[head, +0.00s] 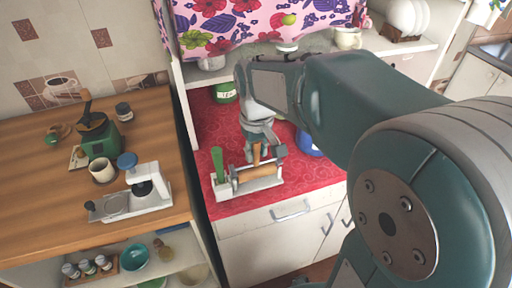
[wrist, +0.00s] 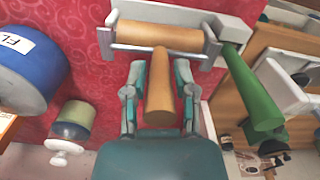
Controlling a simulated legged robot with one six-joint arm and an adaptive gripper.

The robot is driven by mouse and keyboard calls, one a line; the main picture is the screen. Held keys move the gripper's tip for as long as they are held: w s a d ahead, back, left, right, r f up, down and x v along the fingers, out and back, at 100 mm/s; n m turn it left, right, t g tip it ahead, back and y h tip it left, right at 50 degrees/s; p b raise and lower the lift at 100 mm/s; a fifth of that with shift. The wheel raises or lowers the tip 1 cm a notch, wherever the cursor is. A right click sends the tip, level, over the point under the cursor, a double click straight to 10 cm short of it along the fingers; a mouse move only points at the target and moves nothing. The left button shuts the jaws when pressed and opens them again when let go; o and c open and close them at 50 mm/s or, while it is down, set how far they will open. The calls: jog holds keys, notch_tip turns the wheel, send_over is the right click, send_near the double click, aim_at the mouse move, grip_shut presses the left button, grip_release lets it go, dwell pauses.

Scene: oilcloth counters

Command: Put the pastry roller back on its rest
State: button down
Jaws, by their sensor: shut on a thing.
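The pastry roller has a wooden cylinder (head: 258,173) in a metal fork and a wooden handle (head: 257,152); the wrist view also shows the cylinder (wrist: 158,36) and the handle (wrist: 160,95). My gripper (head: 260,143) comes down from above and is shut on the handle, with one finger on each side in the wrist view (wrist: 159,70). The pale rest (head: 222,192) sits on the red counter; its end also shows in the wrist view (wrist: 235,32). The cylinder lies along and over the rest. Whether it touches the rest is unclear.
A green handle (head: 218,162) stands at the rest's left end, close to the roller. A blue canister (head: 309,146) is to the right and a green jar (head: 225,92) behind. Red cloth (head: 305,180) is bare at front right.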

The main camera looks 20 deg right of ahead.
jog(key=shift+f, duration=0.2)
jog(key=shift+f, duration=0.4)
jog(key=shift+c, duration=1.7)
grip_release()
notch_tip(320, 180, up, 12)
jog(key=s+f+m+t, duration=0.1)
jog(key=s+f+t, duration=0.1)
jog(key=s, duration=0.5)
jog(key=s+f+m+t, duration=0.1)
jog(key=s+f+t, duration=0.2)
jog(key=s, duration=0.4)
jog(key=shift+f+t, duration=0.3)
jog(key=shift+f, duration=0.35)
